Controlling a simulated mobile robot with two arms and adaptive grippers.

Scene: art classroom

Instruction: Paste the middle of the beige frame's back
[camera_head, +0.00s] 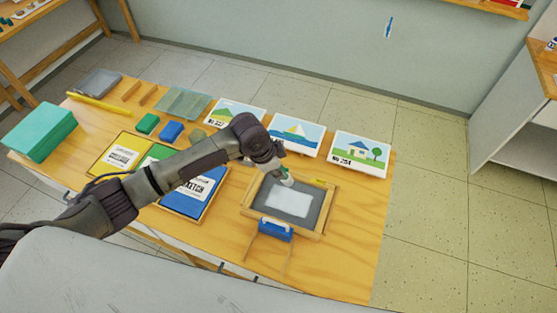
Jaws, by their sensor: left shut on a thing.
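The beige frame (329,211) lies back side up on the wooden table, with a dark grey back panel (263,196). A whitish rectangular patch (289,199) covers the middle of that back. My left gripper (281,173) reaches in from the left over the frame's top edge. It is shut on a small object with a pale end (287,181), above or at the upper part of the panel. The object is too small to identify, and I cannot tell whether it touches the panel. My right gripper is out of view.
Picture cards (360,153) line the back of the table (352,240). Sketchbooks (191,199) lie left, partly under my arm. Blue and green blocks (171,131) and a teal stack (41,132) are farther left.

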